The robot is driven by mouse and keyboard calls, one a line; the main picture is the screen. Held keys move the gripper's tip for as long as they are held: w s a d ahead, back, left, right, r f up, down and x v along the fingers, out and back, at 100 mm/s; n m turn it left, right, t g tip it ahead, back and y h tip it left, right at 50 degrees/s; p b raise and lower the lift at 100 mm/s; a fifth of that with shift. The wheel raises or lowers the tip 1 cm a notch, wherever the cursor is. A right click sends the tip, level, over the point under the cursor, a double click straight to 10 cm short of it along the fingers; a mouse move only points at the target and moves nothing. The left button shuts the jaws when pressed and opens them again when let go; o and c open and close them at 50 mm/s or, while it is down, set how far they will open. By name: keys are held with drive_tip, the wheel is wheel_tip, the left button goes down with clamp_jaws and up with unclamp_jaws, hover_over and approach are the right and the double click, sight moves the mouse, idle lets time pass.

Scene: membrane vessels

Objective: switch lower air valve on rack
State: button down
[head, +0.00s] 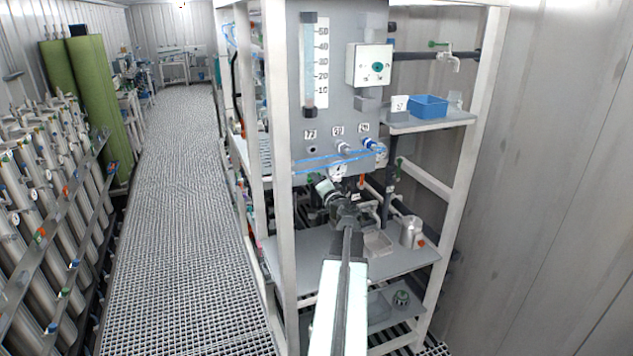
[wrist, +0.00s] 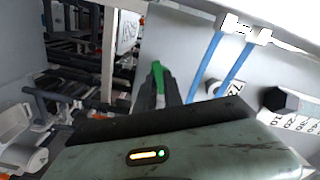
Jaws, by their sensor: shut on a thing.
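My gripper (wrist: 160,92) is shut on a green valve handle (wrist: 157,74) in the wrist view. The handle sticks up between the dark fingers, and its lower part is hidden by them and by my gripper's body. In the head view my gripper (head: 326,190) is beside the rack's grey panel (head: 350,105), below the row of numbered labels. A small patch of green shows just left of it there; the valve body is mostly hidden.
The white rack post (head: 281,200) stands left of my arm. Blue tubes (wrist: 207,66) run close to my gripper on the right. A shelf (head: 385,259) with a metal jug (head: 411,232) is below. A blue bin (head: 428,106) sits at upper right. The grating walkway (head: 180,220) is clear.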

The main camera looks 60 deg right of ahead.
drive_tip(key=m, duration=0.5)
drive_tip(key=shift+m, duration=0.3)
idle(0.4)
drive_tip(key=c, duration=1.5)
unclamp_jaws()
drive_tip(key=shift+o, duration=0.2)
drive_tip(key=v, duration=0.7)
drive_tip(key=shift+s+a, duration=0.25)
